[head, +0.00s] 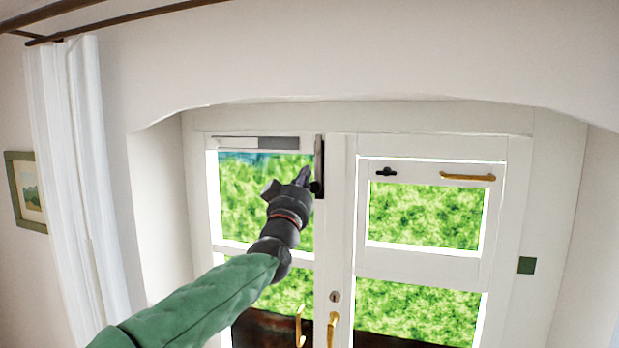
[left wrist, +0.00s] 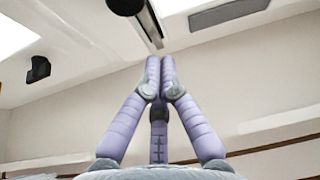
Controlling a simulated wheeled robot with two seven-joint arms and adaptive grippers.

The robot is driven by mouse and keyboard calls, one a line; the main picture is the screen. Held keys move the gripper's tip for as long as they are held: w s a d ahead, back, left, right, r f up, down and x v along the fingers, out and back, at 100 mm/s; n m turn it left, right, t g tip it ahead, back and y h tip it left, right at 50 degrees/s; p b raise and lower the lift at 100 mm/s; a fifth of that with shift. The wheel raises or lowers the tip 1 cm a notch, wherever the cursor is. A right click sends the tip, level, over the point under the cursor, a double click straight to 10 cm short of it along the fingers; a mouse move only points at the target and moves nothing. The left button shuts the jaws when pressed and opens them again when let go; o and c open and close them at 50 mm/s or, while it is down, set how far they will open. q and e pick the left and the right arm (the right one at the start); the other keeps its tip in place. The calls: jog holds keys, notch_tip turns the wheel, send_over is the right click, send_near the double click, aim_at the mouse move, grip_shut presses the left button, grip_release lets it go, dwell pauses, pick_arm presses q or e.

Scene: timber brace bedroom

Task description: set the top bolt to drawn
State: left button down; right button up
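The top bolt (head: 320,160) is a dark upright strip with a round black knob, on the inner upper edge of the left door leaf. In the left wrist view its metal strip (left wrist: 149,28) and black knob show at the top, just beyond my fingertips. My left gripper (head: 303,176) is beside the knob, slightly left of it in the head view. In the left wrist view the lilac fingers of my left gripper (left wrist: 160,66) meet at their tips with nothing seen between them. I cannot tell whether they touch the bolt. My right gripper is not in view.
Two glazed white door leaves stand in an arched recess. The right leaf has a black catch (head: 386,172) and a brass bar (head: 467,177). Brass handles (head: 333,328) sit lower down. A grey strip (head: 278,143) tops the left pane. A white curtain (head: 85,180) hangs at left.

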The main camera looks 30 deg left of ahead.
pick_arm(q)
jog(key=b+v, duration=0.2)
jog(key=v, duration=0.4)
jog(key=shift+s+a, duration=0.25)
jog(key=shift+s, duration=0.1)
